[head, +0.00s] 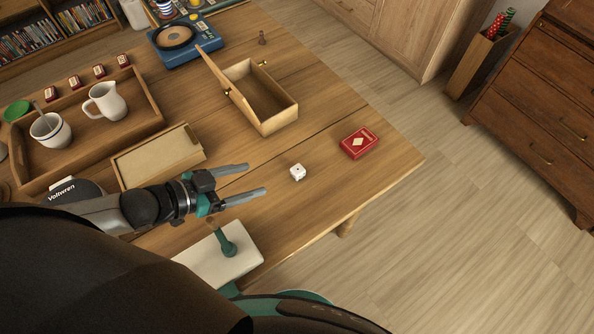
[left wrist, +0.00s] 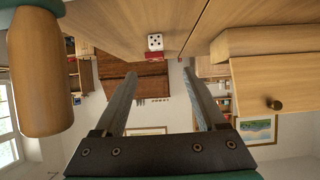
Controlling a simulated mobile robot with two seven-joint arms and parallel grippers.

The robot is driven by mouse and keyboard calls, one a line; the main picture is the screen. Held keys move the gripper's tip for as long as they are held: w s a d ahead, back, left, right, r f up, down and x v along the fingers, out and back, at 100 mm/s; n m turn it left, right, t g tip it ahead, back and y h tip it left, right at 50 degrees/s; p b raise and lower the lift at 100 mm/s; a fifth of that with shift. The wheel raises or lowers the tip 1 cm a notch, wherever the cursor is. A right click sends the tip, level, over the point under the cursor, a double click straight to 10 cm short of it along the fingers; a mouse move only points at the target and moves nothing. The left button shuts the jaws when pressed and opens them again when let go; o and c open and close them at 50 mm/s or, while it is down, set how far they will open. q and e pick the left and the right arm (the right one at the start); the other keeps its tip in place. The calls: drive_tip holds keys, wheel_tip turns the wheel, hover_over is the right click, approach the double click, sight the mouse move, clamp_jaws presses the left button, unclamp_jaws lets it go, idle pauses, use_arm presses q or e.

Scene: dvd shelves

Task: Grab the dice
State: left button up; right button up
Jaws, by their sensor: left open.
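A white die (head: 298,172) with dark pips lies on the wooden table (head: 330,199), near its right part. It also shows in the left wrist view (left wrist: 155,42), beyond the fingertips and roughly between them. My left gripper (head: 256,180) is open and empty. Its two grey fingers point toward the die in the head view and are apart from it. In the left wrist view the open fingers (left wrist: 166,79) frame the die with nothing between them. My right gripper is not in view.
A red card box (head: 359,143) lies beyond the die. An open wooden box (head: 283,121) stands behind, and a closed flat box (head: 160,157) lies left of the gripper. The table's right corner is clear.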

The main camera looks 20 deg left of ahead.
use_arm(q)
drive_tip(key=b, duration=0.3)
approach(296, 171)
drive_tip(key=w, duration=0.1)
drive_tip(key=w+f, duration=0.1)
drive_tip(key=w+d, duration=0.1)
drive_tip(key=shift+d+f, duration=0.1)
drive_tip(key=shift+f, duration=0.15)
drive_tip(key=x, duration=0.2)
drive_tip(key=b+x, duration=0.1)
drive_tip(key=x, duration=0.2)
drive_tip(key=shift+s+d+f, duration=0.15)
drive_tip(key=shift+s+d, duration=0.1)
drive_tip(key=shift+w+d+f+b, duration=0.15)
drive_tip(key=shift+w+d+b, duration=0.05)
drive_tip(key=shift+b, duration=0.1)
drive_tip(key=shift+c, duration=0.5)
drive_tip(key=c, duration=0.5)
clamp_jaws()
